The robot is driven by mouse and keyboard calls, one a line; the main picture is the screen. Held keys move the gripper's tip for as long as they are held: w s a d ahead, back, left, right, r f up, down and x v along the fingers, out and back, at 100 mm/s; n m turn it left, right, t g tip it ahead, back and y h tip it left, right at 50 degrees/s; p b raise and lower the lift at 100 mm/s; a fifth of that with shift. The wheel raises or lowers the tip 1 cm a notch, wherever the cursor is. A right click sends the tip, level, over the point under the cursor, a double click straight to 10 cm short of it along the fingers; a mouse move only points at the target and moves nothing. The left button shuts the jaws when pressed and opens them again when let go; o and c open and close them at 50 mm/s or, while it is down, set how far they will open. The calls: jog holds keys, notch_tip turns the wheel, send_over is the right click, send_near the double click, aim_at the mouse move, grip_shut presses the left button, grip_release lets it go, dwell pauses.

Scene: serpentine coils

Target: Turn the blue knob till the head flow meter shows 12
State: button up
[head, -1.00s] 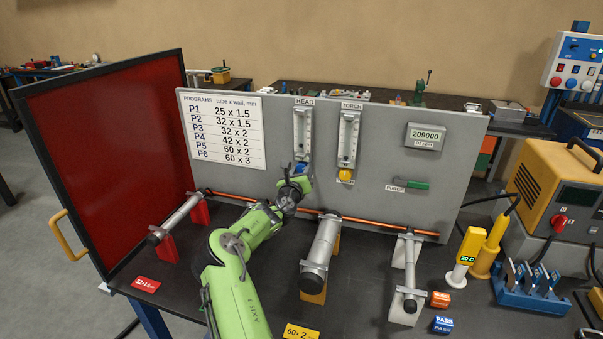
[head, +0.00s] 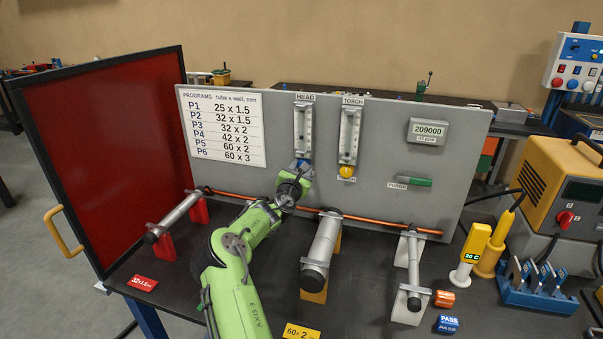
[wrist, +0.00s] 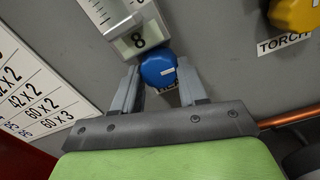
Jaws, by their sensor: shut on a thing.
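The head flow meter (head: 303,130) is a clear upright tube on the grey panel under the HEAD label. The round blue knob (wrist: 158,67) with a pale mark sits just below that display. My gripper (wrist: 160,78) has one finger on each side of the knob and is shut on it. In the head view, my gripper (head: 300,168) reaches up to the panel below the meter and mostly hides the knob.
The torch flow meter (head: 349,135) with its yellow knob (head: 347,172) is close on the right. A copper tube (head: 375,222) runs along the panel below. A red screen (head: 105,150) stands at left. A display (head: 428,132) reads 209000.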

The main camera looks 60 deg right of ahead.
jog(key=shift+m, duration=0.6)
jog(key=o, duration=1.1)
jog(key=shift+c, duration=0.2)
jog(key=shift+a, duration=0.1)
jog(key=s+a+b, duration=0.1)
jog(key=s+a, duration=0.2)
jog(key=a, duration=1.2)
jog(key=shift+a+f, duration=0.2)
jog(key=shift+f, duration=0.05)
